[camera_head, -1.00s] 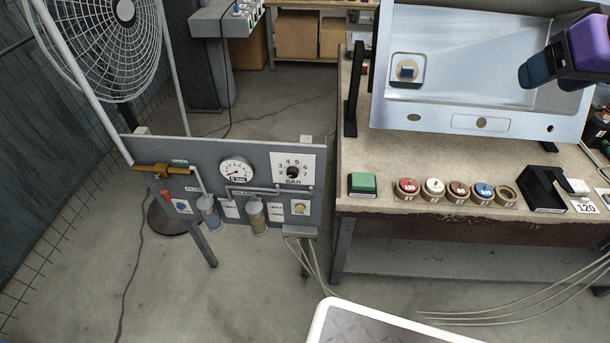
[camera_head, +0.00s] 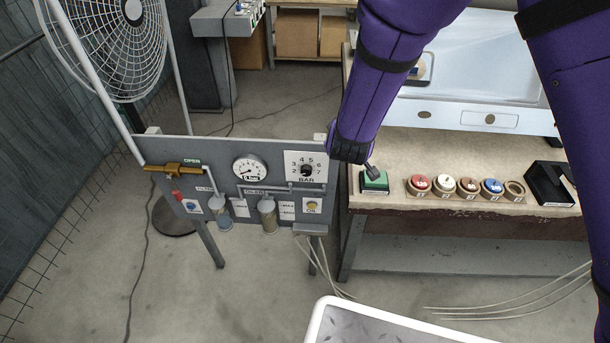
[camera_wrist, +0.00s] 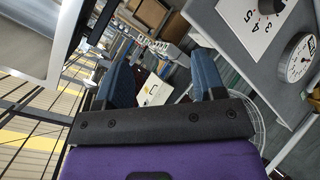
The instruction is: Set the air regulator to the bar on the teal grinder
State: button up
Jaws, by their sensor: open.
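The air regulator is a black knob (camera_head: 306,170) on a white plate with numbers around it and BAR below, at the upper right of the grey panel (camera_head: 225,178). The round gauge (camera_head: 249,170) left of it is labelled 0 bar. In the wrist view, part of the number dial (camera_wrist: 258,24) and the gauge (camera_wrist: 299,58) show at the right. My gripper (camera_wrist: 163,78) is open and empty, its blue-grey fingers apart and clear of the knob. In the head view my purple arm ends just right of the panel, fingers mostly hidden. I cannot make out a teal grinder.
A brass valve handle (camera_head: 172,168) lies level beside OPEN. A green block (camera_head: 374,181) and several coloured round pieces sit on the bench (camera_head: 440,207) to the right. A fan (camera_head: 105,45) stands behind left.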

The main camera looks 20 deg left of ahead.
jog(key=s+a+f+n+t, duration=0.3)
jog(key=s+a+f+n, duration=0.2)
jog(key=f, duration=0.6)
jog(key=n+t+y, duration=0.2)
jog(key=n+t, duration=0.2)
jog(key=n, duration=0.1)
send_near(305, 174)
jog(key=shift+n, duration=0.3)
jog(key=x, duration=0.9)
jog(key=shift+w+r, duration=0.1)
jog(key=shift+w, duration=0.05)
jog(key=c, duration=0.9)
